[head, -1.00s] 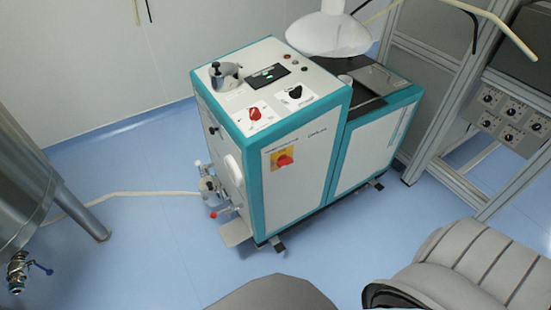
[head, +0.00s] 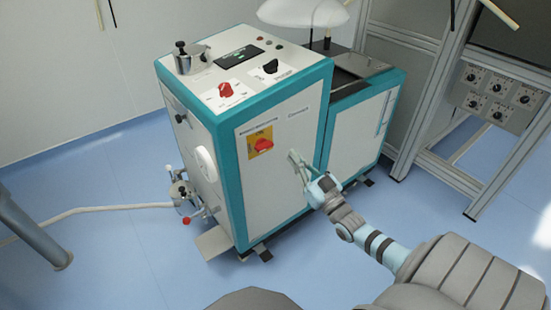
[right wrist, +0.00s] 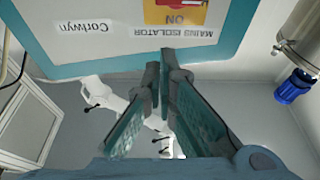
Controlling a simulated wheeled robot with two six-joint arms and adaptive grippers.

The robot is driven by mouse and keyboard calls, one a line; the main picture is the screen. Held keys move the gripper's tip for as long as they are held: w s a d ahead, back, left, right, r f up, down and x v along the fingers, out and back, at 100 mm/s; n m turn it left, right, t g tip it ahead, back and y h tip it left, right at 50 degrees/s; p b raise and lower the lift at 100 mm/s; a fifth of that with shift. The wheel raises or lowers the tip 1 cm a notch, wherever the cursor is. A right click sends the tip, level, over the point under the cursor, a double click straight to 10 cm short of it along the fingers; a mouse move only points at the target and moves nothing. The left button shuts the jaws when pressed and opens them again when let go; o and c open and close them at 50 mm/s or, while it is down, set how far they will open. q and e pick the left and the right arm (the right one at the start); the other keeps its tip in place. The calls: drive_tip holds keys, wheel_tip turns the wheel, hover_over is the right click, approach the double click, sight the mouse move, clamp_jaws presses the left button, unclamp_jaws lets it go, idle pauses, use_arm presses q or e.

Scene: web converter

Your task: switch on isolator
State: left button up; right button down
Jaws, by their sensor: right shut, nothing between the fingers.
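The mains isolator is a red rotary handle (head: 264,145) on a yellow plate (head: 258,132), high on the front panel of the white and teal machine. In the head view the handle lies roughly crosswise. In the right wrist view the yellow plate (right wrist: 160,14) with "ON" is at the top edge, upside down, and most of the handle is cut off. My right gripper (head: 293,157) is shut and empty, in front of the panel, to the right of the handle and slightly lower. I see no contact with the handle. My left gripper is out of view.
The machine's top has another red knob (head: 225,90) and a black knob (head: 270,66). A white lamp shade (head: 303,10) hangs behind. A grey frame with a knob panel (head: 497,95) stands at the right. A pale hose (head: 90,208) lies on the left floor.

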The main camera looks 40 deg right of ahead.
drive_tip(key=shift+r, duration=0.55)
wheel_tip(320, 180, up, 3)
drive_tip(key=b, duration=0.4)
hover_over(264, 146)
drive_tip(key=s+d, duration=0.2)
drive_tip(key=d, duration=0.1)
drive_tip(key=shift+s+a+f, duration=0.15)
drive_tip(key=shift+s+a, duration=0.05)
drive_tip(key=shift+a, duration=0.05)
wheel_tip(264, 146, down, 3)
drive_tip(key=shift+f+b, duration=0.1)
drive_tip(key=shift+b, duration=1.15)
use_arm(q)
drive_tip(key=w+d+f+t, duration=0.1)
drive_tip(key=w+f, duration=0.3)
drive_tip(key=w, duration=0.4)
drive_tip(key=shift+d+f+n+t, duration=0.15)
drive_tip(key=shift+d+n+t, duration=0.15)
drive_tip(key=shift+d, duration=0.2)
use_arm(e)
drive_tip(key=shift+f, duration=0.2)
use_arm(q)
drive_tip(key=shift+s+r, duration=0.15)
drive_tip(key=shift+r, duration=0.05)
use_arm(e)
drive_tip(key=shift+m, duration=0.4)
